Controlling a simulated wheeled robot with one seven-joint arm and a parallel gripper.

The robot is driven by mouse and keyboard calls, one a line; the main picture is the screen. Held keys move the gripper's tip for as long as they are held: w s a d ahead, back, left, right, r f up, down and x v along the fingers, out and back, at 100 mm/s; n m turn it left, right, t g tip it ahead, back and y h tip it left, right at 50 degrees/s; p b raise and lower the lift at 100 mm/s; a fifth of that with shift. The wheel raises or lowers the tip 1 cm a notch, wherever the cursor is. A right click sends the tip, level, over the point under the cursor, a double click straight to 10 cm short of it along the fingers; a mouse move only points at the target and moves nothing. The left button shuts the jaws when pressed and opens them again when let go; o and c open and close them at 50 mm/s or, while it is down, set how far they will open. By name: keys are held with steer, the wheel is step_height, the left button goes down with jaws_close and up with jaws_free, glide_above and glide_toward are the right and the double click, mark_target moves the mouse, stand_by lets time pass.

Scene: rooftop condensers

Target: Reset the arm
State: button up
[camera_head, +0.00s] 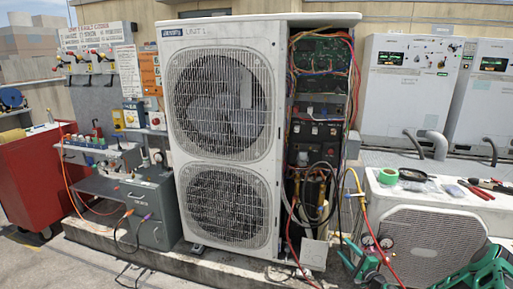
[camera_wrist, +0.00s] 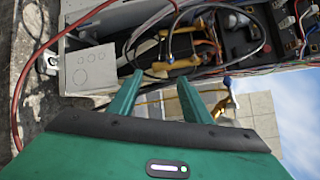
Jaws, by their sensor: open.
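My gripper (camera_wrist: 159,80) shows in the wrist view with its two green fingers apart. No object is seen held between them. Past the fingertips is the open lower bay of a condenser unit, with cables, brass-coloured pipe fittings (camera_wrist: 180,62) and a light grey box (camera_wrist: 90,68). In the head view, the tall white condenser unit (camera_head: 222,110) stands in the middle, with its wiring bay (camera_head: 318,110) open on its right side. Green parts of my arm show at the lower right of the head view.
A grey drawer cabinet (camera_head: 150,212) and a red cabinet (camera_head: 35,180) stand at left. A low condenser unit (camera_head: 430,240) at right carries tape (camera_head: 388,176) and hand tools. Red and yellow hoses with gauges (camera_head: 386,242) hang between the units. Loose cables cross the front.

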steer(key=s+a+r+n+g+y, duration=0.2)
steer(key=s+a+r+n+g, duration=0.4)
steer(key=s+r+n+g, duration=0.5)
steer(key=s+d+r+n+g+h, duration=0.1)
steer(key=s+d+r+g+h, duration=0.15)
steer(key=s+r, duration=0.7)
steer(key=s+d+r+g+h, duration=0.1)
steer(key=s+d+r+h, duration=0.15)
steer(key=s+r, duration=0.7)
steer(key=s+d+r+n+g+h, duration=0.1)
steer(key=s+d+r+g+h, duration=0.3)
steer(key=s, duration=1)
steer(key=s+a+r+m+t+y, duration=0.1)
steer(key=s+a+r+y, duration=0.1)
steer(key=s, duration=0.8)
steer(key=shift+s+r+t, duration=0.35)
steer(key=shift+s+r, duration=0.05)
steer(key=shift+r, duration=0.25)
steer(key=c, duration=0.3)
